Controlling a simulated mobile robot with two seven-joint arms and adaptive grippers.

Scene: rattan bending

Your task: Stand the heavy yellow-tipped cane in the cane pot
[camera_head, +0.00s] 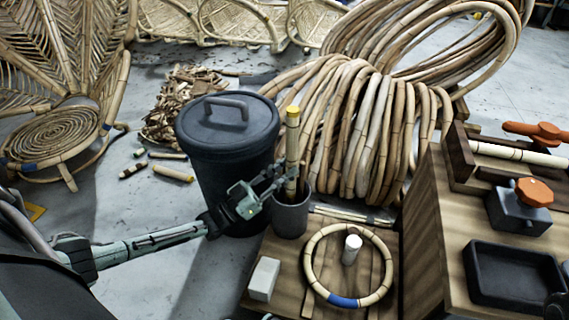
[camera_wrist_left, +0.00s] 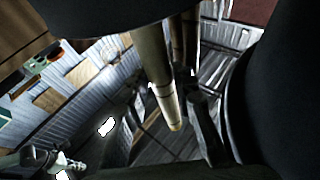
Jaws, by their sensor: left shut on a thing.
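The yellow-tipped cane (camera_head: 292,135) stands nearly upright over the dark grey cane pot (camera_head: 291,217), yellow end up. Its lower end is hidden by the pot's rim and the gripper, so I cannot tell how deep it sits. My left gripper (camera_head: 279,180) is shut on the cane just above the rim, reaching in from the left. In the left wrist view the cane (camera_wrist_left: 158,75) runs down from the top to a yellowish tip, with darker brown canes beside it. A browner cane (camera_head: 304,176) shows behind it at the pot. My right gripper is not in view.
A black lidded bin (camera_head: 226,140) stands close behind my left gripper. A cane ring (camera_head: 313,268), white block (camera_head: 264,279) and white cylinder (camera_head: 352,249) occupy the low bench. Large cane coils (camera_head: 365,125) rise behind the pot.

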